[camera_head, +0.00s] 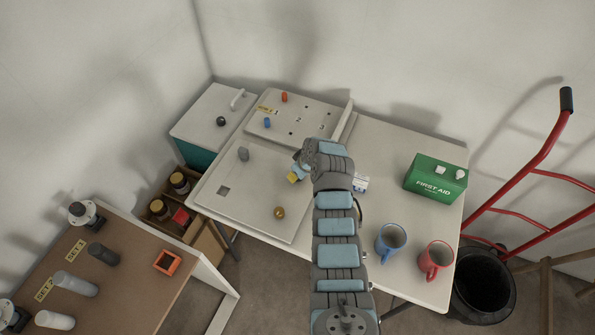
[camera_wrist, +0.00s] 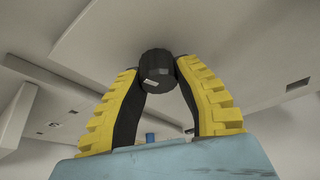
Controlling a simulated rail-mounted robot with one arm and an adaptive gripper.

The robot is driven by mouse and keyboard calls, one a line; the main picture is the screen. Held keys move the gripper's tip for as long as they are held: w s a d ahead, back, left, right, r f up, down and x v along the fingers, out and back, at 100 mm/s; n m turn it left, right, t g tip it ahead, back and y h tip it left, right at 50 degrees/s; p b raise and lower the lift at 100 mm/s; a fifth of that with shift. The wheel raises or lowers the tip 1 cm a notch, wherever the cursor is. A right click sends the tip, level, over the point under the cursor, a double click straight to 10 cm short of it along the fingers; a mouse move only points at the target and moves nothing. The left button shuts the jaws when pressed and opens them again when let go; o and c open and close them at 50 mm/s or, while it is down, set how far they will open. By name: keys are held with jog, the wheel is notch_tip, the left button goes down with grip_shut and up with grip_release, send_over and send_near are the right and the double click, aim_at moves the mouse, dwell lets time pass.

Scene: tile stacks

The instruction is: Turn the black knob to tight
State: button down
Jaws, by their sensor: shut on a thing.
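A black knob (camera_wrist: 155,72) with a small white mark on its face is between the tips of my gripper (camera_wrist: 158,80) in the wrist view. Both yellow fingers are closed against its sides, and a pale panel (camera_wrist: 225,35) lies behind it. In the head view my gripper (camera_head: 293,177) reaches down over the right part of the low white panel (camera_head: 250,212) on the table. The knob cannot be made out there, hidden by my gripper and arm. No label for tight is readable in either view.
A panel behind has red (camera_head: 284,97) and blue (camera_head: 267,123) pegs. A first aid box (camera_head: 435,180), blue mug (camera_head: 391,240) and red mug (camera_head: 436,260) stand to the right.

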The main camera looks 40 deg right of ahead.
jog(key=m+h+p, duration=0.2)
jog(key=m, duration=0.3)
jog(key=shift+r+m, duration=0.1)
jog(key=shift+m, duration=0.2)
jog(key=m+h, duration=0.1)
jog(key=m, duration=0.1)
jog(key=shift+m+g+p, duration=0.4)
jog(key=m+b, duration=0.1)
jog(key=m, duration=0.1)
jog(key=shift+m+g+h, duration=0.4)
jog(key=m+b, duration=0.1)
jog(key=m+g+b, duration=0.1)
jog(key=shift+d+f+m+h, duration=0.1)
jog(key=shift+f+m+h, duration=0.2)
jog(key=m+g+b, duration=0.1)
jog(key=m+b, duration=0.1)
jog(key=b, duration=0.1)
jog(key=shift+f+m, duration=0.1)
jog(key=shift+m, duration=0.3)
jog(key=m+b, duration=0.1)
jog(key=b, duration=0.1)
jog(key=m+g+b, duration=0.1)
jog(key=m+b, duration=0.2)
jog(key=b, duration=0.1)
jog(key=shift+s+r+m+g+b, duration=0.15)
jog(key=shift+r+m+g+b, duration=0.15)
jog(key=shift+g+b, duration=0.1)
jog(key=shift+d+r, duration=0.1)
jog(key=shift+r, duration=0.05)
